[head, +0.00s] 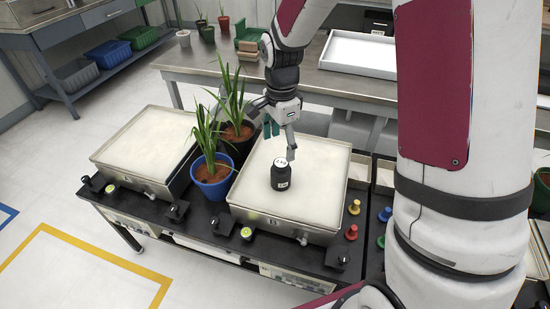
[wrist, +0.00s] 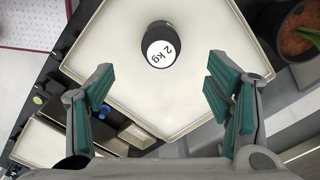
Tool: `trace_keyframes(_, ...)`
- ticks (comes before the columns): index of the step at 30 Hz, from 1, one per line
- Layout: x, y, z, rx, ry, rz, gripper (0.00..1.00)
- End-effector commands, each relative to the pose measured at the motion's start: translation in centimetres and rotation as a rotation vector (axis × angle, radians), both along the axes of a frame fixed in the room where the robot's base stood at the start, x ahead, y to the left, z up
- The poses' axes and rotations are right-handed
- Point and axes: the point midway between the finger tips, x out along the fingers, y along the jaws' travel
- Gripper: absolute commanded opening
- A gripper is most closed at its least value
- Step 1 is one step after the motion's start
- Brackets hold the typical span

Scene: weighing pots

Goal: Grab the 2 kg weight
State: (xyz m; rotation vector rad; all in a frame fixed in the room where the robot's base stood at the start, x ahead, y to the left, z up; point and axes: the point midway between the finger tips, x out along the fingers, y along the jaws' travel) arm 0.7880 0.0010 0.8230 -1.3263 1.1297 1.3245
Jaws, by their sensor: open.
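The 2 kg weight (head: 280,176) is a black cylinder with a narrower neck and a white top. It stands upright on the pale plate of the right-hand scale (head: 318,190). In the wrist view the weight (wrist: 161,44) shows its white top label reading "2 kg". My gripper (head: 280,144) is above and slightly behind the weight in the head view. In the wrist view my gripper (wrist: 158,88) has its teal-padded fingers wide apart, with nothing between them. The weight lies beyond the fingertips, roughly centred between them, and no contact shows.
A blue pot with a plant (head: 212,175) and a dark pot with a plant (head: 238,135) stand close left of the scale. Another scale (head: 148,145) is further left, its plate empty. Small coloured knobbed pieces, one red (head: 351,232), lie to the right. A white tray (head: 358,52) is behind.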

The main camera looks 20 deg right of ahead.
Motion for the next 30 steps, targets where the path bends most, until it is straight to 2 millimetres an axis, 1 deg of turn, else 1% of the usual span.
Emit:
trace_keyframes(4, 0.0, 0.0, -2.2, 0.001, 0.004, -0.006, 0.73)
trace_keyframes(9, 0.0, 0.0, -5.6, 0.001, 0.006, -0.003, 0.73)
trace_keyframes(12, 0.0, 0.0, -7.1, 0.001, 0.004, -0.004, 0.73)
trace_keyframes(15, 0.0, -0.1, -8.1, 0.001, 0.002, -0.002, 0.73)
trace_keyframes(23, 0.1, -0.1, -9.4, 0.001, 0.002, -0.004, 0.73)
trace_keyframes(30, 0.1, -0.4, -12.9, 0.001, 0.004, -0.002, 0.73)
